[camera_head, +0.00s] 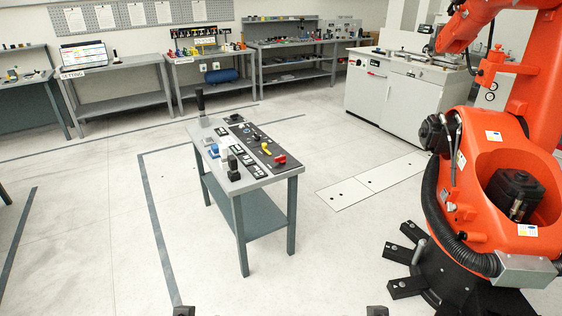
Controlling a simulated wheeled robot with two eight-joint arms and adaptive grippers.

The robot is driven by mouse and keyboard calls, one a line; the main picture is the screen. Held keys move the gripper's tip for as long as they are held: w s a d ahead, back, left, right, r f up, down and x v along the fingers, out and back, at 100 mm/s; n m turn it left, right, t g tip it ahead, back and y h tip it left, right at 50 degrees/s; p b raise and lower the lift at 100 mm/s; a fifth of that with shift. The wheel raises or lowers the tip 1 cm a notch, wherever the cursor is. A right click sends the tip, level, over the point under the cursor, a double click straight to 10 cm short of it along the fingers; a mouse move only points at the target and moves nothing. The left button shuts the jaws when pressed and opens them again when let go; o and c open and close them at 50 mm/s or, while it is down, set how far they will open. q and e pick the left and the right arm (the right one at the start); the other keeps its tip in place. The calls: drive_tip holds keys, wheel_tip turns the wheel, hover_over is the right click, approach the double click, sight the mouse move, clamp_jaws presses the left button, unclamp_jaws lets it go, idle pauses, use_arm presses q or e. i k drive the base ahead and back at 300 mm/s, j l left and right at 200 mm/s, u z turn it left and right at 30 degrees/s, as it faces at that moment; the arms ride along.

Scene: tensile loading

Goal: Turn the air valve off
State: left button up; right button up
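A small grey table (262,186) stands in the middle of the floor with a dark control panel (243,136) on its top. A yellow handle (266,149) and a red handle (280,160) sit on the panel, with a dark knob (256,137) behind them. I cannot tell which of these is the air valve, or its on or off position. A dark tip at the bottom edge, left of centre, seems to be my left gripper (184,311). A similar tip right of centre seems to be my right gripper (377,311). Both are apart from the table and almost wholly cut off.
A large orange robot arm (490,175) on a black base stands at the right. A white cabinet (402,90) is behind it. Workbenches (118,70) line the back wall. Blue and white items (223,148) stand along the table's left side. Floor before the table is clear.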

sight(282, 159)
drive_tip(key=i+z, duration=0.2)
drive_tip(key=z, duration=0.35)
drive_tip(key=i+j+z, duration=0.35)
drive_tip(key=i+j, duration=0.15)
drive_tip(key=i+j+z, duration=0.35)
drive_tip(key=i+j, duration=0.5)
drive_tip(key=j, duration=0.15)
drive_tip(key=i+j, duration=0.25)
drive_tip(key=j, duration=0.2)
